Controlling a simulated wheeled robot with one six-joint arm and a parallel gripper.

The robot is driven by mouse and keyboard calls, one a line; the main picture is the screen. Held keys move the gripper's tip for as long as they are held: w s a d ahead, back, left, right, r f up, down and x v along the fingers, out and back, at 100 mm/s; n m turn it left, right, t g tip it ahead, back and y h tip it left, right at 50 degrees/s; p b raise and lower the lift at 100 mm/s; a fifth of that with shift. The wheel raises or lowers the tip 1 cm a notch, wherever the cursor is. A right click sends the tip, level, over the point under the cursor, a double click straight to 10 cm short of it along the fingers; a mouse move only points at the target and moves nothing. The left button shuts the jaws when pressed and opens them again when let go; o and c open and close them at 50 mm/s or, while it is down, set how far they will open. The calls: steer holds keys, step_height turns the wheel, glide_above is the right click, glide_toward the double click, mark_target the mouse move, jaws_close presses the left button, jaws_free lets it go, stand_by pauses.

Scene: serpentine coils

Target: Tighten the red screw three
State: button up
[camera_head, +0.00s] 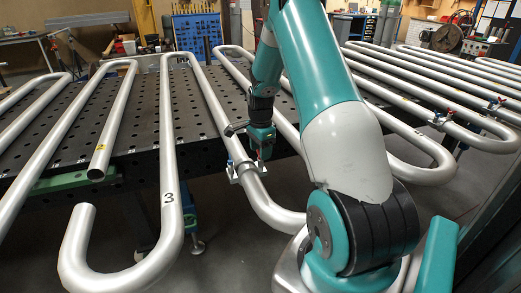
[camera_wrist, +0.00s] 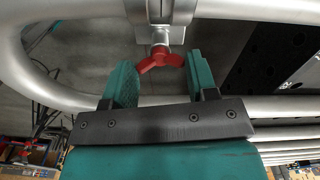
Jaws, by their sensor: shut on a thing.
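A red wing-shaped screw (camera_wrist: 160,60) sits on the end of a metal stud below a silver clamp (camera_wrist: 157,12) in the wrist view. The two teal fingers of my gripper (camera_wrist: 158,72) stand on either side of the screw's wings, shut on it. In the head view my teal and black gripper (camera_head: 262,143) is just above and beside a small clamp (camera_head: 243,170) on a silver coil pipe. A black "3" is printed on the neighbouring pipe (camera_head: 168,180).
Silver serpentine pipes (camera_head: 90,120) lie across a dark perforated table (camera_head: 140,110). More clamps with small red and blue parts (camera_head: 440,119) stand on the pipes at right. A blue tool cabinet (camera_head: 197,32) is at the back.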

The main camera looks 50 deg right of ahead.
steer(key=shift+w+r+m, duration=0.2)
steer(key=shift+m, duration=0.1)
stand_by(0.4)
steer(key=o, duration=0.8)
steer(key=shift+c, duration=0.2)
steer(key=shift+o, duration=0.9)
steer(key=shift+s+f, duration=0.1)
step_height(320, 180, up, 18)
steer(key=b, duration=0.2)
steer(key=shift+f, duration=0.25)
